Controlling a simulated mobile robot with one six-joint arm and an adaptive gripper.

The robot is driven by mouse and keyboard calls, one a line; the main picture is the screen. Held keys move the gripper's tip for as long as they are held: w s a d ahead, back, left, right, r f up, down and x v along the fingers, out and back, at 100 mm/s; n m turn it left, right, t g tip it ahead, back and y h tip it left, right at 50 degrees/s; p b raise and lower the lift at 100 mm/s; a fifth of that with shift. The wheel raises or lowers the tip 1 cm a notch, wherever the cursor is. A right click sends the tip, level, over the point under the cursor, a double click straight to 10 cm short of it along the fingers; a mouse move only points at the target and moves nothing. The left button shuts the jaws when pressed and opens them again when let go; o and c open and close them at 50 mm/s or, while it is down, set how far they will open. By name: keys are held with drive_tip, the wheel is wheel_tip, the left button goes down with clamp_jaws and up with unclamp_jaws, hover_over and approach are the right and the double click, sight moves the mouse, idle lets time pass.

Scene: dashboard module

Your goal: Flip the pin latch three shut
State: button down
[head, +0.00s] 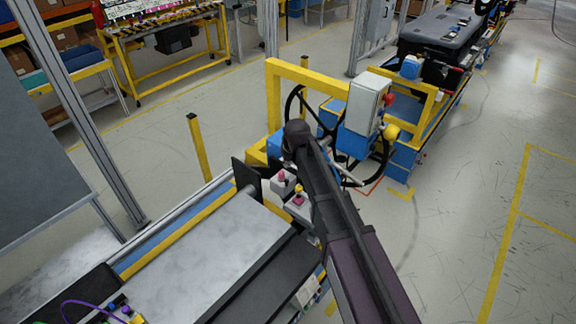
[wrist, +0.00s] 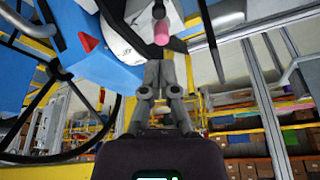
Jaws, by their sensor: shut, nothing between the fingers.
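My gripper (wrist: 163,62) points up in the wrist view with its fingers together and nothing held. A pink-tipped pin or knob (wrist: 161,38) shows just beyond the fingertips, by a white and dark surface; I cannot tell if they touch. In the head view, two pink knobs sit on small pale blocks, one upper (head: 281,176) and one lower (head: 298,199), just left of my arm. I cannot tell which is pin latch three or its position. My gripper is hidden behind my arm in the head view.
A blue part with a red triangle (wrist: 90,42) and a black wheel rim are close at left in the wrist view. In the head view, a yellow frame (head: 300,72) with a grey box (head: 367,102) stands beyond my arm. Open floor (head: 470,190) lies at right.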

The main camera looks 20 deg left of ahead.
sight(289, 178)
drive_tip(key=shift+b+x, duration=3.9)
drive_tip(key=shift+x, duration=0.5)
drive_tip(key=shift+a, duration=0.1)
drive_tip(key=shift+s+a, duration=0.15)
